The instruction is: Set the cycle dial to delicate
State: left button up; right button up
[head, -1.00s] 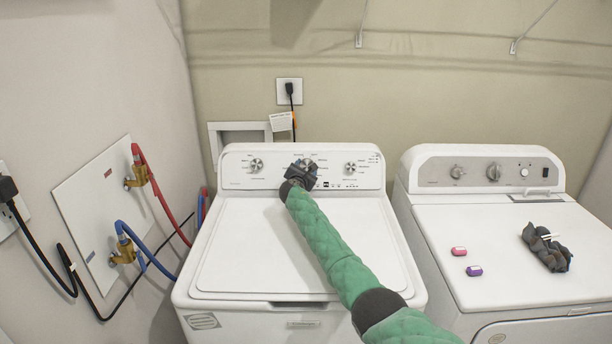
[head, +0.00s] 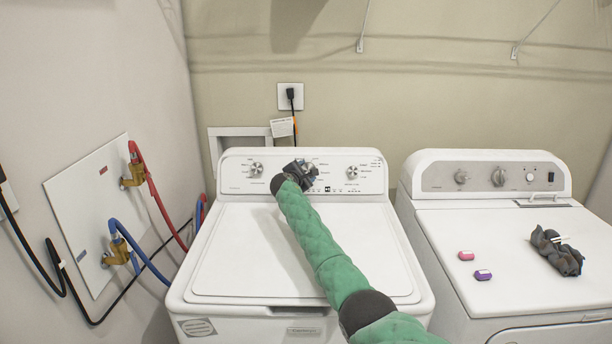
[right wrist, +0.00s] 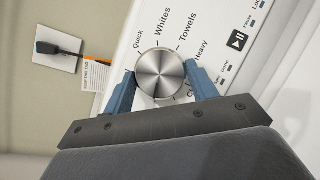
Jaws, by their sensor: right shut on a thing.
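The cycle dial (right wrist: 160,73) is a round silver knob in the middle of the washer's control panel (head: 235,180). In the right wrist view its printed labels include Quick, Whites, Towels and Heavy; others are hidden behind the fingers. I see no label reading delicate, and I cannot tell where the dial points. My right gripper (right wrist: 161,88) is shut on the dial, with one blue finger on each side of it. In the head view the right gripper (head: 308,171) covers part of the dial. My left gripper is not in view.
Two other knobs, a left one (head: 256,169) and a right one (head: 352,172), flank the dial. A dryer (head: 450,235) stands to the right, with a dark cloth bundle (head: 556,252) and two small pink and purple items on top. Hoses and valves line the left wall.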

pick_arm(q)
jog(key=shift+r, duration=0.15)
pick_arm(e)
jog(key=o, duration=1)
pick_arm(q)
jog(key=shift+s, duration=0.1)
pick_arm(e)
jog(key=shift+s, duration=0.1)
jog(key=p+v, duration=0.2)
jog(key=p, duration=0.1)
jog(key=shift+s+a+r, duration=0.15)
jog(key=shift+s+r, duration=0.05)
jog(key=shift+s, duration=0.15)
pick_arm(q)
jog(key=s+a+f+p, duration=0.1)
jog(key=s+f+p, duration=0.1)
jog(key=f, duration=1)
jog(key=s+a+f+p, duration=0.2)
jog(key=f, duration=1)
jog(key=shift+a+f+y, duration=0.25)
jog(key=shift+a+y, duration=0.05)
pick_arm(e)
jog(key=shift+v, duration=2.35)
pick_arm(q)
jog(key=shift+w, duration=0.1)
pick_arm(e)
jog(key=shift+f, duration=0.2)
